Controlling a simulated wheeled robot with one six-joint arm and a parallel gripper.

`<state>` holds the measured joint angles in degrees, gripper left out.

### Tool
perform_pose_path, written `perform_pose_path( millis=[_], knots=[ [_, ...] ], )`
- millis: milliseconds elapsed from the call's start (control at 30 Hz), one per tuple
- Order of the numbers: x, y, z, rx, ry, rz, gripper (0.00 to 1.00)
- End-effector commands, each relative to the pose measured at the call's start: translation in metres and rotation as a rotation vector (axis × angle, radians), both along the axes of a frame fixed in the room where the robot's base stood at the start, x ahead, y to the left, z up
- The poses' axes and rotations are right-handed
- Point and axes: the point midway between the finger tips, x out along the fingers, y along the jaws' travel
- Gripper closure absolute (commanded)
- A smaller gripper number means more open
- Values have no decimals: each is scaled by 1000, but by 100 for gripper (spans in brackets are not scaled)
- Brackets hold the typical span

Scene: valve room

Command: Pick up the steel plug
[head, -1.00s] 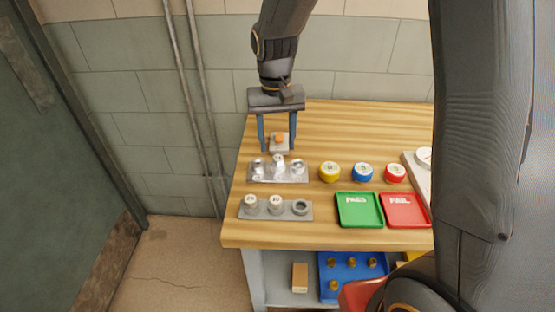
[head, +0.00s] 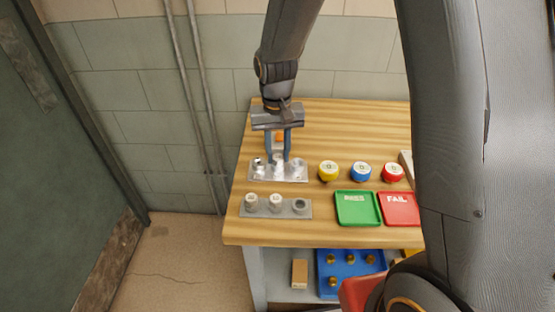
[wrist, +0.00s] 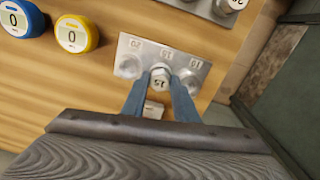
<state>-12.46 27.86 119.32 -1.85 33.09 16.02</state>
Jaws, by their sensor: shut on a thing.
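The steel plug (head: 278,158) is at the middle place of a silver plate (head: 268,179) on the wooden bench. Shiny round pieces are at the plate's left and right places.
A grey plate (head: 289,212) with several round pieces lies in front. Yellow (head: 328,171), blue (head: 361,171) and red (head: 392,172) round pieces stand to the right, behind a green tray (head: 357,222) and a red tray (head: 399,222).

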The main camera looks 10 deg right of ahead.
Motion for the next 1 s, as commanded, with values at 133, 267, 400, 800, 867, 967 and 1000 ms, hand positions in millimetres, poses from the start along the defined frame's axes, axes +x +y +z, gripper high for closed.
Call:
perform_pose_path(
  millis=[133, 267, 400, 800, 867, 967, 1000],
  knots=[
    [0, 0, 1, 0, -1, 0, 100],
    [1, 0, 7, 1, -3, 0, 100],
    [2, 0, 26, 1, -5, 0, 100],
    [2, 1, 91, 1, -4, 0, 100],
    [1, 0, 95, 1, -2, 0, 100],
    [1, 0, 98, 1, -1, 0, 100],
    [1, 0, 98, 0, -1, 0, 100]
  ],
)
